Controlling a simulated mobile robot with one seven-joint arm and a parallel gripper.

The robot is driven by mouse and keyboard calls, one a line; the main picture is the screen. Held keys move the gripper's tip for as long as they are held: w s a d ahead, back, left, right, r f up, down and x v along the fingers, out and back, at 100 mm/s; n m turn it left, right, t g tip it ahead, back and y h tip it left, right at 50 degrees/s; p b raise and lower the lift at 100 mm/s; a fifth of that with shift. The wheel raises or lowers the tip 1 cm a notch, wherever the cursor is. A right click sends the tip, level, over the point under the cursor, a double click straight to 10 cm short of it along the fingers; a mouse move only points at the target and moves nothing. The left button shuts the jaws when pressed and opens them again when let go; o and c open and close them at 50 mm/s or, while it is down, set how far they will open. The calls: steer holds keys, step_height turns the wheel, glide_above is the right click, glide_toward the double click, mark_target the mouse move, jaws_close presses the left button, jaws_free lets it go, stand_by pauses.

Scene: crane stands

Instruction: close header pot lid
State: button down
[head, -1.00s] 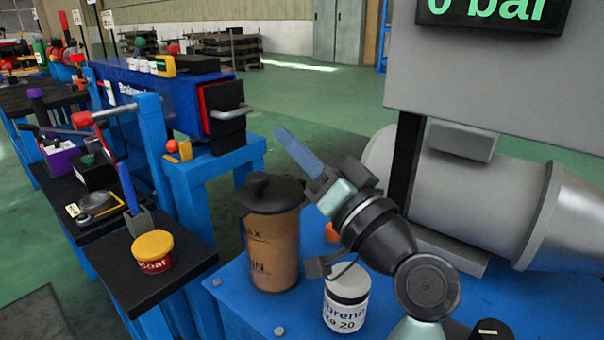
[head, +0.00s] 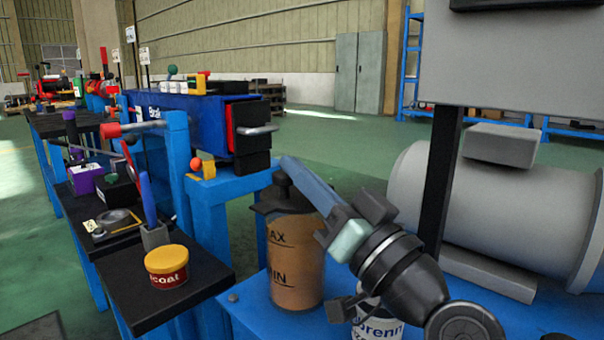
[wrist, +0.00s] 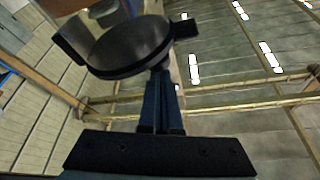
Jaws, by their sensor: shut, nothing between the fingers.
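The header pot (head: 290,270) is a translucent amber cylinder with MAX and MIN marks, upright on the blue bench. Its black lid (head: 266,207) with a knob shows at the pot's top; whether it sits fully flat is hard to tell behind my gripper. My gripper (head: 287,163) is shut and empty, its blue fingers slanting up left across the lid's right side, with the tips by the knob. In the wrist view, the fingers (wrist: 161,75) reach to the rim of a dark round disc (wrist: 130,45), apparently the lid. Contact cannot be told for sure.
A white labelled jar (head: 378,322) stands below my wrist, partly hidden. A large grey cylinder (head: 430,190) and a dark post (head: 440,180) stand to the right. A yellow-lidded red tub (head: 167,268) sits on the black table at left.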

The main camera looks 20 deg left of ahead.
steer(key=shift+d, duration=0.1)
stand_by(0.5)
steer(key=s+d+p, duration=0.5)
steer(key=s+d, duration=0.2)
steer(key=d, duration=0.4)
steer(key=w+r+m+t+h+p, duration=0.3)
steer(key=w+r+t+h+p, duration=0.15)
steer(key=r+t+h, duration=0.55)
steer(key=s+d+r+m+t+h+p, duration=0.25)
steer(key=s+r+h+p, duration=0.2)
steer(key=r, duration=0.65)
steer(key=s+d+r+m+t+h+p, duration=0.2)
steer(key=s+r+t+h+p, duration=0.25)
steer(key=r, duration=0.55)
step_height(320, 180, up, 35)
steer(key=s+g+p, duration=0.1)
steer(key=p, duration=3.2)
steer(key=shift+a+r+p, duration=0.15)
steer(key=shift+a+p, duration=0.15)
steer(key=shift+p, duration=0.05)
steer(key=shift+s, duration=0.1)
